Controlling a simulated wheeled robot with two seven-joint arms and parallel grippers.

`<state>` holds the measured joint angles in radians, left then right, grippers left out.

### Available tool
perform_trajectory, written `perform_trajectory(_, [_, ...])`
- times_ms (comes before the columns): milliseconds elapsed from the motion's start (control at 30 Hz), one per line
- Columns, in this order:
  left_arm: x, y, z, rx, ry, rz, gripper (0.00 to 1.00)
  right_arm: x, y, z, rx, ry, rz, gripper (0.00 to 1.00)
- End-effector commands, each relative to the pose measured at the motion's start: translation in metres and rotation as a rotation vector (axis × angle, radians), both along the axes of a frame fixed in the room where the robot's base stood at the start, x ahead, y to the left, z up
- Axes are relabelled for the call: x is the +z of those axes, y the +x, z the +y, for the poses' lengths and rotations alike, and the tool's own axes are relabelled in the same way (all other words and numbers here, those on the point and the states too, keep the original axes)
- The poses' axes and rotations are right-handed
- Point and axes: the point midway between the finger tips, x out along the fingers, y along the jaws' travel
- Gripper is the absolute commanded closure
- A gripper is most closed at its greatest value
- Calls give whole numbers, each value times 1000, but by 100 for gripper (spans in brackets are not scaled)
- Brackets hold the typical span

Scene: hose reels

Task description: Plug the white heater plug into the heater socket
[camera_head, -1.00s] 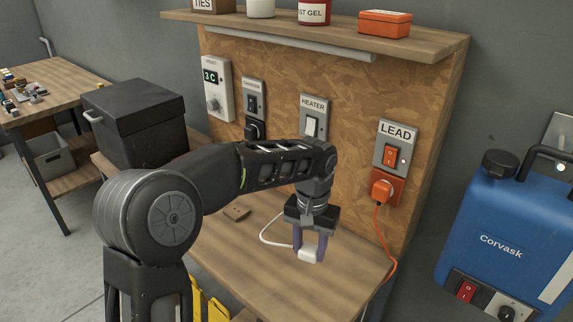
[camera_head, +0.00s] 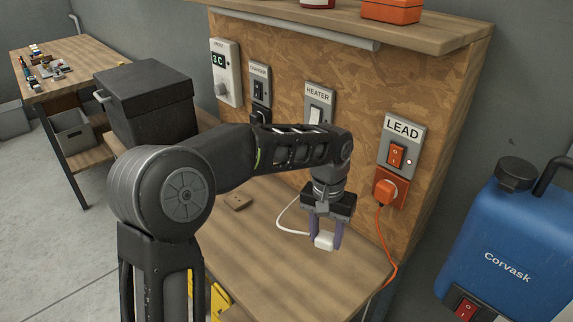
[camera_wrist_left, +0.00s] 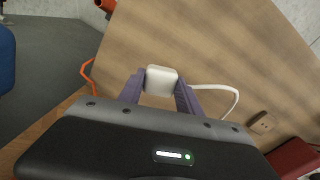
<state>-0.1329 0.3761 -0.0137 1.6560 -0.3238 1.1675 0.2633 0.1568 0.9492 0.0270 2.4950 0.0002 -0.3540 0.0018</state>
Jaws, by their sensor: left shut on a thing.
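The white heater plug (camera_head: 324,241) is between the purple fingers of my left gripper (camera_head: 325,236), which is shut on it. It also shows in the left wrist view (camera_wrist_left: 161,80), with its white cord running off to the right there. In the head view the gripper points down over the bench, with the plug close above the wood; I cannot tell whether they touch. The heater switch plate (camera_head: 319,107), labelled HEATER, is on the chipboard panel behind the arm. The heater socket below that switch is hidden by my arm. My right gripper is not in view.
An orange plug (camera_head: 386,191) sits in the LEAD socket, its orange cord hanging over the bench's right end. A black box (camera_head: 150,108) stands left. A blue Corvask container (camera_head: 510,245) stands right.

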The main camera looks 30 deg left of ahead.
Motion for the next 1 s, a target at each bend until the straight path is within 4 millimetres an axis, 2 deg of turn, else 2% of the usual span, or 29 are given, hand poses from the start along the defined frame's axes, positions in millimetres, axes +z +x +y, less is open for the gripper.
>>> perform_trajectory(100, [-11,-12,-21,23,-112,-3,94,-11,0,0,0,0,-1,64])
perform_trajectory(200, [-7,-14,-40,68,-263,-13,94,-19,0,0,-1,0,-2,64])
perform_trajectory(333, [10,-2,-52,168,-505,-49,94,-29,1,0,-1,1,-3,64])
perform_trajectory(467, [33,21,-45,305,-755,-126,94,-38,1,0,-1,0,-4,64])
perform_trajectory(567, [50,39,-28,419,-921,-218,94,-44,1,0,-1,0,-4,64])
perform_trajectory(667, [64,57,-3,539,-1057,-332,94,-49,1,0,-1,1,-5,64])
perform_trajectory(800, [78,77,42,697,-1193,-516,94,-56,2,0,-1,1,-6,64])
perform_trajectory(1000, [86,90,108,873,-1285,-767,94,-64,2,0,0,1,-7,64])
